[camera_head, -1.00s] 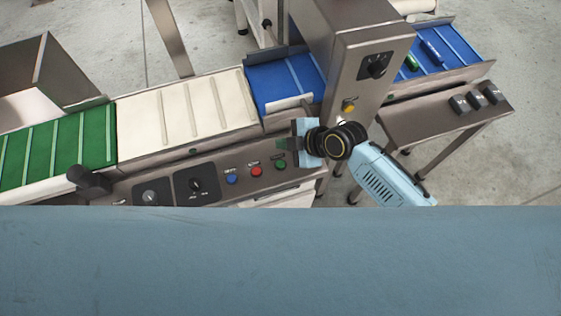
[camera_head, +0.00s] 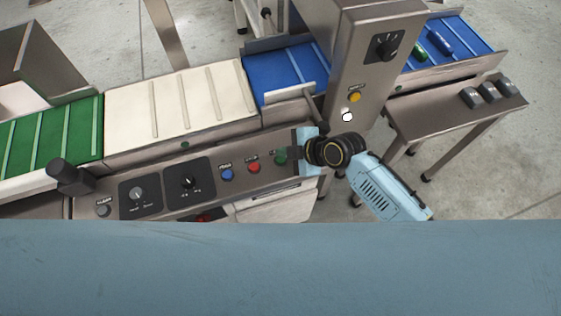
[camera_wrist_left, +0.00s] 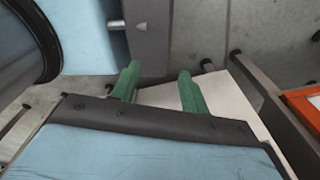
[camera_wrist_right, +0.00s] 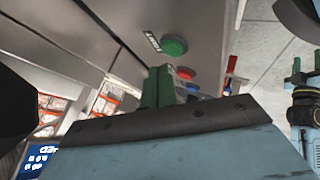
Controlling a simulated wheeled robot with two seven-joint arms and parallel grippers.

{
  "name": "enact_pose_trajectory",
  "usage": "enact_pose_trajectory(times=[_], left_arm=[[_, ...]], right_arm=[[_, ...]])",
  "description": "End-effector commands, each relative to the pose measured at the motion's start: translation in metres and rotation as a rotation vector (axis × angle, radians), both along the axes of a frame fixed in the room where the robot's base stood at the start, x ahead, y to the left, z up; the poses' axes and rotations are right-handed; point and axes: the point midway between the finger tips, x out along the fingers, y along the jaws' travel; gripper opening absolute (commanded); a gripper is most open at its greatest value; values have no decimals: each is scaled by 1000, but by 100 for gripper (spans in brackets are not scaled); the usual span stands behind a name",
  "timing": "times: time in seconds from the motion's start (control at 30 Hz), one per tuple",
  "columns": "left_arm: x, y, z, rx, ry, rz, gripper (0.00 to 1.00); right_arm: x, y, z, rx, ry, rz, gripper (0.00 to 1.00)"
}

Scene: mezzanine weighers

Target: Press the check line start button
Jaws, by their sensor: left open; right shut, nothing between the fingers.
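The green button (camera_wrist_right: 174,46) sits on the steel panel of the check line, with a small label beside it that I cannot read surely. It also shows in the head view (camera_head: 281,158), at the right end of a row with a red button (camera_head: 253,168) and a blue button (camera_head: 227,174). My right gripper (camera_head: 286,154) is shut and empty, its fingertips close to the green button and partly overlapping it in the head view. In the right wrist view the button appears just past the fingertips; I cannot tell whether they touch. My left gripper (camera_wrist_left: 157,80) is open and empty.
A steel column (camera_head: 366,70) with a black knob and a yellow button (camera_head: 354,97) stands right of my right gripper. Green, white and blue belts run behind the panel. A side table (camera_head: 450,105) with dark weights stands at the right.

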Motion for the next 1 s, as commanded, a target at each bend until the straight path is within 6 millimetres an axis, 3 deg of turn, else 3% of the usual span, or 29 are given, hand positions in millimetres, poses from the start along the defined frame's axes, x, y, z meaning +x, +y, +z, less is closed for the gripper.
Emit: enact_pose_trajectory(times=[0.43,1.0], left_arm=[[1,14,-3,18,-1,-6,45],[0,3,-3,5,1,-3,45]], right_arm=[[0,0,-3,0,-1,0,0],[0,0,-3,0,-1,0,0]])
